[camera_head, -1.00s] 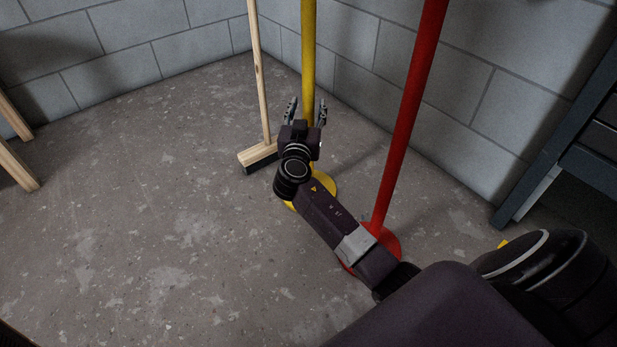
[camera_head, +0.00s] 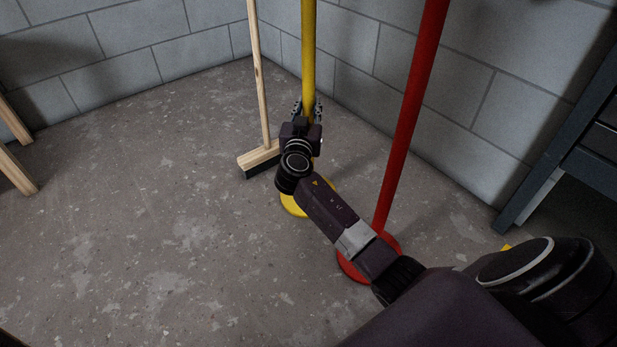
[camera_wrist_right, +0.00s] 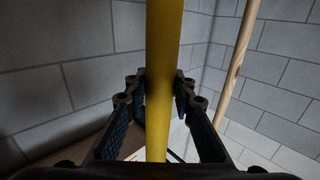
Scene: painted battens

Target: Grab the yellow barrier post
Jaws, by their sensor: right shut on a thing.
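The yellow barrier post (camera_head: 308,50) stands upright near the corner, on a round yellow base (camera_head: 293,208) partly hidden by my right arm. My right gripper (camera_head: 308,108) is shut on the post's shaft, one finger on each side. In the right wrist view the yellow post (camera_wrist_right: 163,60) runs from the top edge down between the two fingers of the gripper (camera_wrist_right: 160,85). My left gripper is not in view.
A wooden broom (camera_head: 260,80) stands close to the left of the yellow post. A red post (camera_head: 405,120) on a red base (camera_head: 352,268) stands to the right, close to my right arm. Grey block walls stand behind. A dark metal frame (camera_head: 560,150) is at right.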

